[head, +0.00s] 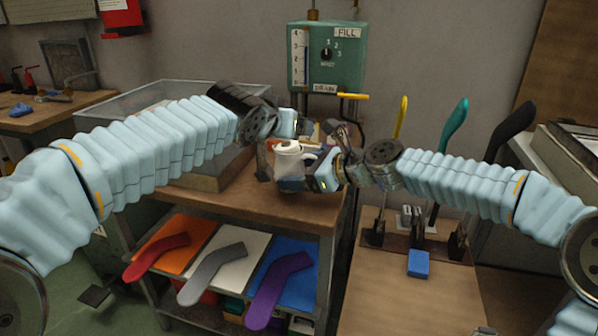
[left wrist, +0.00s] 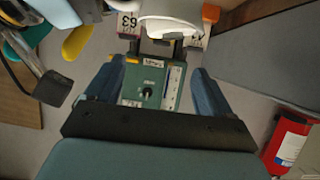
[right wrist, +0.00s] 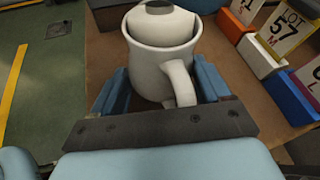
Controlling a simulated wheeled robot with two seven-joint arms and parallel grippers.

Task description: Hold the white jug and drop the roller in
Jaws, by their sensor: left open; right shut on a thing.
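The white jug (head: 288,163) is over the bench near the middle of the head view. In the right wrist view the jug (right wrist: 158,62) stands between the blue fingers of my right gripper (right wrist: 163,88), its handle towards the camera. My right gripper (head: 318,176) is shut on the jug. A white rounded piece with a grey round end (right wrist: 160,8) shows in the jug's mouth; I cannot tell whether it is the roller or a lid. My left gripper (left wrist: 158,90) is open, behind and above the jug in the head view, with nothing clearly between its fingers.
A green FILL box (head: 326,58) with a yellow-handled tap hangs on the wall behind. A clear-walled tank (head: 130,103) stands at left. Coloured sock boards (head: 228,260) lie on the shelf below. Upright forms (head: 453,125) and a blue block (head: 418,263) are at right.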

